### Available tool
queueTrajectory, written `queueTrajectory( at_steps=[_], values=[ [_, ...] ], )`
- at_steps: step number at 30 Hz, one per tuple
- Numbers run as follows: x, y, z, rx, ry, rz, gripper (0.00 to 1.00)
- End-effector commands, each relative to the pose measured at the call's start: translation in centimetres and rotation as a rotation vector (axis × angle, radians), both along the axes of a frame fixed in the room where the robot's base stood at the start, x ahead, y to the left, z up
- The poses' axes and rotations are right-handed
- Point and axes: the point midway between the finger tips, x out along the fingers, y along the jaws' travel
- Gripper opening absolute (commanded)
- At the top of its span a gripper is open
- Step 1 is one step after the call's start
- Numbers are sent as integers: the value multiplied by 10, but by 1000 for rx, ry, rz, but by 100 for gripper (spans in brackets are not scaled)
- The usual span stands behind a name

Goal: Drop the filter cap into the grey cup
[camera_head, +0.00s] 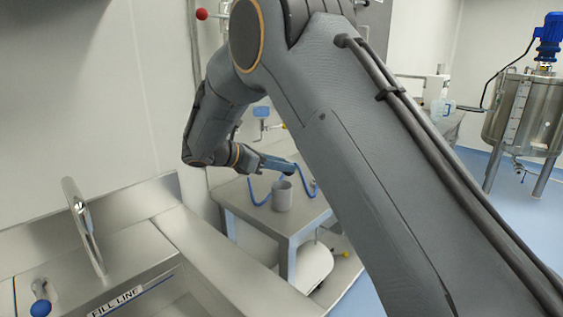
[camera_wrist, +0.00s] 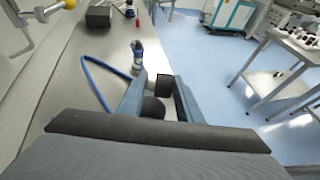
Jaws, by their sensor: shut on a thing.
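The grey cup (camera_head: 281,199) stands upright on the steel table in the head view. My gripper (camera_head: 289,167) is just above the cup's rim at its upper right, apart from it as far as I can tell. In the wrist view my gripper (camera_wrist: 158,97) has its dark pads close together. It is shut on a small pale piece between them, which I take to be the filter cap (camera_wrist: 152,92); it is mostly hidden by the pads. I cannot make out the cup in the wrist view.
A blue hose (camera_wrist: 96,86) curves over the steel table (camera_wrist: 62,88) beside my gripper, with a fitting (camera_wrist: 137,56) beyond the fingers. A dark box (camera_wrist: 99,16) sits farther along. A sink basin (camera_head: 150,285) and a steel tank (camera_head: 523,115) flank the area.

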Motion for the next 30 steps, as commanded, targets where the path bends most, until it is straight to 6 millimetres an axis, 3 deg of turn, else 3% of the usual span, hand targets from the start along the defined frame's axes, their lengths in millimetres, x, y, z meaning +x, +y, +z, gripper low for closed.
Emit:
queueTrajectory(
  at_steps=[7,8,12,22,30],
  values=[
    [0,1,-1,1,-1,1,6],
    [0,1,0,1,-1,1,34],
    [0,1,0,1,-1,1,54],
    [-2,4,1,1,-1,1,54],
    [-19,37,15,2,-3,4,54]
  ],
)
